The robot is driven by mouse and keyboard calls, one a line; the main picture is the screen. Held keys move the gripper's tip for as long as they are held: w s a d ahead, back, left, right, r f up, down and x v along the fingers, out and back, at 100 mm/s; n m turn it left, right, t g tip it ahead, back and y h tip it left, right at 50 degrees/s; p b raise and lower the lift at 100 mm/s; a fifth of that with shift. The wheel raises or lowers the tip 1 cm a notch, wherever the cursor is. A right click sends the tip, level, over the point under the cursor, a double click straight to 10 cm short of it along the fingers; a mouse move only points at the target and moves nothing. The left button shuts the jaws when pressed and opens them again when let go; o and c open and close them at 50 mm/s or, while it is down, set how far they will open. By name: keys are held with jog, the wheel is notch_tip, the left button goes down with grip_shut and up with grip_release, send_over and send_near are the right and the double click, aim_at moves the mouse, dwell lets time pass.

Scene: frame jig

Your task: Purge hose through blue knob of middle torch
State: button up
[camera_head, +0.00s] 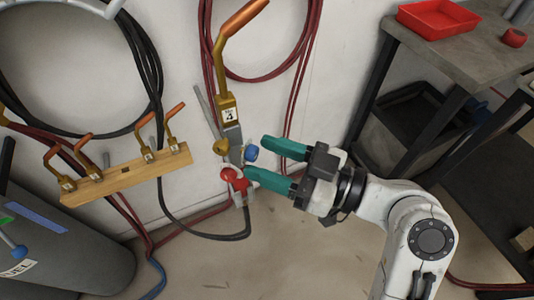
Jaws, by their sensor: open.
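The torch (229,108) stands upright near the wall, with a copper tip and a tag reading 4. Its blue knob (251,153) is on the right side. A red knob (234,174) and a brass knob (221,147) sit close by. My gripper (256,158) is open, reaching in from the right with two teal fingers. The blue knob lies between the fingertips in this view; I cannot tell whether they touch it. The lower fingertip overlaps the area beside the red knob. A dark hose (205,236) curves below the torch.
A wooden rack (125,175) with several copper-tipped torch tips is at left. A grey cylinder (70,240) stands lower left. Coiled dark hose (146,60) and red hose (308,45) hang on the wall. A workbench (460,55) with a red tray (438,18) is at right.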

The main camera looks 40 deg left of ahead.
jog(key=shift+s+a, duration=0.1)
jog(key=shift+a, duration=0.25)
jog(key=shift+c, duration=0.2)
grip_shut()
